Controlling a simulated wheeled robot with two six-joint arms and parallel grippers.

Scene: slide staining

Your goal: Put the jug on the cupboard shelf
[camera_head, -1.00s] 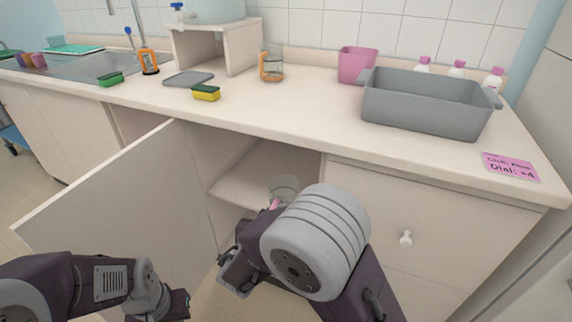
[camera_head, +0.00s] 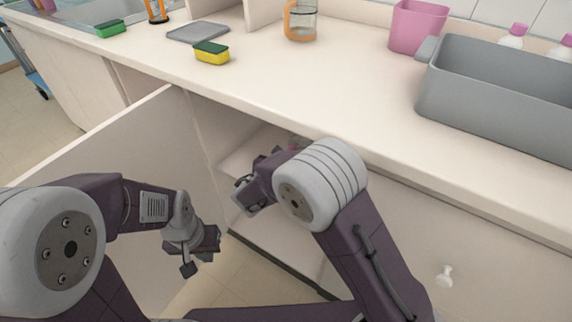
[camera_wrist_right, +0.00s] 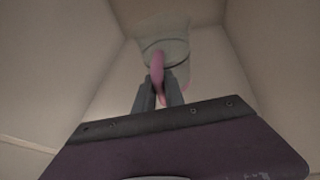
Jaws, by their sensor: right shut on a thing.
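The jug (camera_wrist_right: 172,48) is clear with a pink handle (camera_wrist_right: 157,66). My right gripper (camera_wrist_right: 160,92) is shut on that handle, inside the cupboard, in the right wrist view. In the head view my right arm hides nearly all of the jug; only a little pink shows past the wrist. The cupboard shelf (camera_head: 238,160) is pale and partly covered by the arm. Whether the jug touches the shelf cannot be told.
The countertop edge lies above the cupboard opening. On the counter are an orange-handled jug (camera_head: 300,22), a yellow-green sponge (camera_head: 211,53), a grey tray (camera_head: 198,32), a pink bin (camera_head: 417,27) and a grey tub (camera_head: 500,115). A closed panel with a white knob (camera_head: 445,275) is right.

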